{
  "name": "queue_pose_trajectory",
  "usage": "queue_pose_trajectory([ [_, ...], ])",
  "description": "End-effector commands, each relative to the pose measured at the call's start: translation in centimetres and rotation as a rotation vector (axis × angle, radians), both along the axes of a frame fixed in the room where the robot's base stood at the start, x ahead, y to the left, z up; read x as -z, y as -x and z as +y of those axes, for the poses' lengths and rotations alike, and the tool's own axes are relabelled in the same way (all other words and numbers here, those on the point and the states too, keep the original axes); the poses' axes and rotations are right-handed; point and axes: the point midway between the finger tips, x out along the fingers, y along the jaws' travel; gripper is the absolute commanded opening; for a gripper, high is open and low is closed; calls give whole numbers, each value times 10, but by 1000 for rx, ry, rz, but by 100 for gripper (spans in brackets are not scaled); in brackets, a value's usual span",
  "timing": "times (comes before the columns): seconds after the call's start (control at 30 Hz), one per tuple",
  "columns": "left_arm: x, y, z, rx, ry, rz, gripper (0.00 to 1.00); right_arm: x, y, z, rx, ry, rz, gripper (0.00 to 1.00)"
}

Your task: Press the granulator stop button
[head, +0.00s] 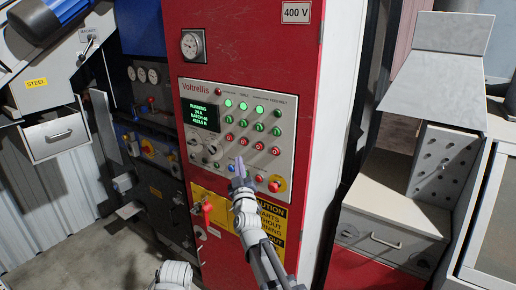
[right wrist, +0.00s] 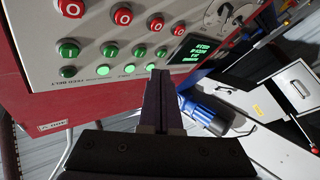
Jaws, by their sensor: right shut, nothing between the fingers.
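The control panel (head: 213,163) on the red cabinet has a row of red stop buttons (head: 229,137) below a row of green buttons (head: 243,124). The column labels are too small to read surely, except "FEED BELT" at the right end, so I cannot confirm which red button is the granulator's. My right gripper (head: 239,163) is shut and empty, pointing up in front of the lower panel, below the red row. In the right wrist view its fingertips (right wrist: 162,74) overlap the panel edge, and the red buttons (right wrist: 122,14) appear at the top.
A display (head: 200,115) reads RUNNING, and green lamps (head: 228,103) are lit. A red-handled switch (head: 206,208) is below left. A grey drawer unit (head: 385,225) stands to the right.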

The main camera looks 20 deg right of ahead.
Motion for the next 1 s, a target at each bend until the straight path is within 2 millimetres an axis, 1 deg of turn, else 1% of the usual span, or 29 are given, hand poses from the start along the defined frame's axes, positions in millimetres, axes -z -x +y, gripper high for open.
queue_pose_trajectory([
  [0.3, 0, 0, 0, 0, 0, 0, 50, 0, -27, -33, 3, 2, 0, 0],
  [0.5, 0, 0, 0, 0, 0, 0, 50, 0, -42, -51, 2, 1, 2, 0],
  [0.7, 0, 0, 0, 0, 0, 0, 50, 0, -49, -62, 1, 1, 1, 0],
  [1.0, 0, 0, 0, 0, 0, 0, 50, 0, -51, -66, 0, 1, 1, 0],
])
